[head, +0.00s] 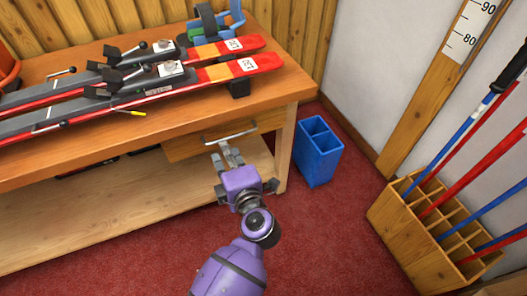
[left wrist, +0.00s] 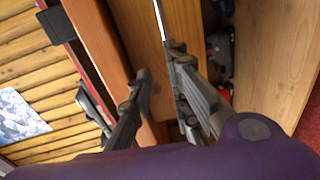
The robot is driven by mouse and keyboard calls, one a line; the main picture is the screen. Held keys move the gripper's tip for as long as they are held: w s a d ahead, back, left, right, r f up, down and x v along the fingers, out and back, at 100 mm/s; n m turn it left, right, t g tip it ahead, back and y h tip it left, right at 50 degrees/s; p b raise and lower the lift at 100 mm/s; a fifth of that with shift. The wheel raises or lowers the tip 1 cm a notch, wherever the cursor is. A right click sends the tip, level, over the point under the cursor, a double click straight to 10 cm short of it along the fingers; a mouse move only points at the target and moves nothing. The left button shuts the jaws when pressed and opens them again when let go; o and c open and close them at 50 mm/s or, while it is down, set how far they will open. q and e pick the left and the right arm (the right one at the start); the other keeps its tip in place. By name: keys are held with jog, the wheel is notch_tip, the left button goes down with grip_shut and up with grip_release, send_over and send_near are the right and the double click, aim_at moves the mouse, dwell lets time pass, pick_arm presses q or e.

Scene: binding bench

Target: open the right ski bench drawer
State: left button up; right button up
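The right ski bench drawer (head: 185,148) is a wooden front under the right end of the bench top. It looks shut, with a silver bar handle (head: 230,132) across it. My left gripper (head: 228,156) reaches up from below, with its fingers just in front of the handle. In the left wrist view, the gripper (left wrist: 163,72) has its two dark fingers apart and nothing visibly clamped between them. My right gripper is not in view.
The wooden bench (head: 130,128) carries two red and grey skis (head: 150,85). A blue bin (head: 317,152) stands on the red floor right of the bench. A wooden rack (head: 405,220) with ski poles is at the right. Dark items (left wrist: 220,48) lie below the drawer.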

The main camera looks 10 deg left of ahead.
aim_at(225, 138)
pick_arm(q)
jog(key=shift+g, duration=0.3)
jog(key=w+a+f, duration=0.1)
jog(key=w, duration=0.1)
jog(key=w+f+b, duration=0.1)
jog(key=w, duration=0.2)
jog(key=w+a+b, duration=0.1)
jog(key=w, duration=0.1)
jog(key=shift+w+a+f, duration=0.15)
jog(key=shift+a+f, duration=0.15)
jog(key=shift+f, duration=0.1)
grip_shut()
